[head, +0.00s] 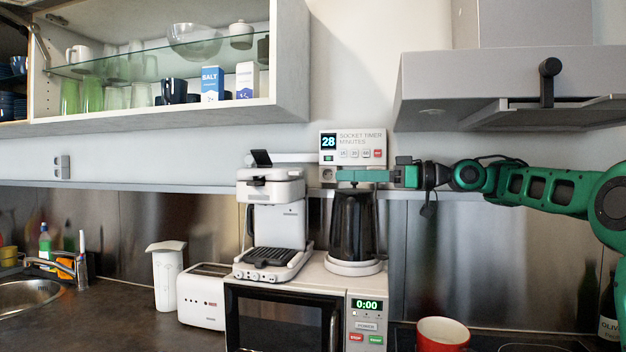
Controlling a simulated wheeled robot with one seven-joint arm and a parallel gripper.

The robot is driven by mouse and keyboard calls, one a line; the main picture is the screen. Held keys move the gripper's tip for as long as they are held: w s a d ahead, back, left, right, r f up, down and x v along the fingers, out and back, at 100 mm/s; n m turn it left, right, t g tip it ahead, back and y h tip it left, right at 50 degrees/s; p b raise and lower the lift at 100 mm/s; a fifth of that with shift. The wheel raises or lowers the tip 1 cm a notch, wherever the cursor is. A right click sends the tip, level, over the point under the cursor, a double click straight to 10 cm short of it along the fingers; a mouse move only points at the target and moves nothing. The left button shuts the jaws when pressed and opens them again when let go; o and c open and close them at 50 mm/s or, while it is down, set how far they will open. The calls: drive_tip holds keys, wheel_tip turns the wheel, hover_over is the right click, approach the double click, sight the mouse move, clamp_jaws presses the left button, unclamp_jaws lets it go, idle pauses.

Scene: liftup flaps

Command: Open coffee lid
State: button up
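A white coffee machine (278,224) stands on top of the microwave. Its white top section (270,186) appears level. A small black flap (261,158) stands tilted up at the back of the top. My gripper (340,176) reaches in from the right, its green fingers pointing left toward the machine. The fingertips are right of the machine's top, at about its height in the picture, with a visible gap between them. I see the fingers side-on, so their opening is hidden. Nothing shows held in them.
A black kettle (354,226) with a white base stands right of the machine, directly below my fingers in the picture. A socket timer (352,147) is on the wall behind. The microwave (285,318) is below. A range hood (510,90) hangs upper right, an open cabinet (150,118) upper left.

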sight(301, 174)
drive_tip(key=x, duration=1.1)
drive_tip(key=shift+w+d, duration=0.1)
drive_tip(key=shift+w, duration=0.25)
drive_tip(key=shift+r, duration=0.1)
clamp_jaws()
